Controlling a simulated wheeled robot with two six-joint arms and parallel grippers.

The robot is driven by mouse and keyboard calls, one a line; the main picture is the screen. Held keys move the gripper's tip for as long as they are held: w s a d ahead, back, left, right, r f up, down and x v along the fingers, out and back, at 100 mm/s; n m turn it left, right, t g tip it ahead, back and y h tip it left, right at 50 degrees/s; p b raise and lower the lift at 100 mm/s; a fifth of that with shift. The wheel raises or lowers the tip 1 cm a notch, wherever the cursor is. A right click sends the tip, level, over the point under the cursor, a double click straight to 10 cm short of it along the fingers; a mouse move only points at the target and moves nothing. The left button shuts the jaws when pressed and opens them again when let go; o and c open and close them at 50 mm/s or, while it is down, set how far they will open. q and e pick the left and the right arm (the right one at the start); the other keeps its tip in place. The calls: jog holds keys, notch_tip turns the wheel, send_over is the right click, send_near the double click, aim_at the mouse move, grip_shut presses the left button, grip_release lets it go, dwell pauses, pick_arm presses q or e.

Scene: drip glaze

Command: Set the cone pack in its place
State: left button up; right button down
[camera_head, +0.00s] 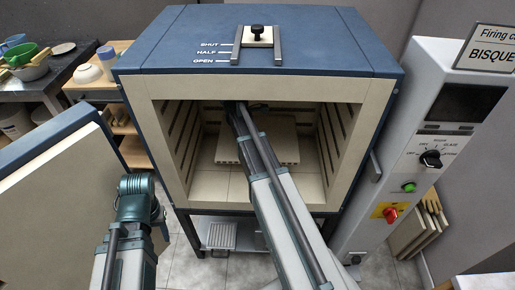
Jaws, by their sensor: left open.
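I cannot make out the cone pack in this view. The blue kiln (250,85) stands open in front of me. A pale square shelf (285,150) lies inside it, low above the floor bricks. One long arm of mine comes from the lower right through the opening and covers part of the shelf. Its dark far end is under the top edge of the opening, and its fingers are too dark to read. My left arm is at the lower left, with a teal joint upright beside the kiln door. Its fingers are not clear.
The open kiln door (50,190) fills the left side. A control cabinet (412,150) with knobs and a firing sign (490,48) stands close on the right. A dark table (45,75) with bowls and a wooden shelf unit (110,85) are behind left.

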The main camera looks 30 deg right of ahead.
jog(key=shift+f, duration=0.15)
jog(key=c, duration=1.3)
grip_release()
jog(key=shift+f, duration=0.1)
jog(key=o, duration=0.5)
jog(key=shift+c, duration=0.2)
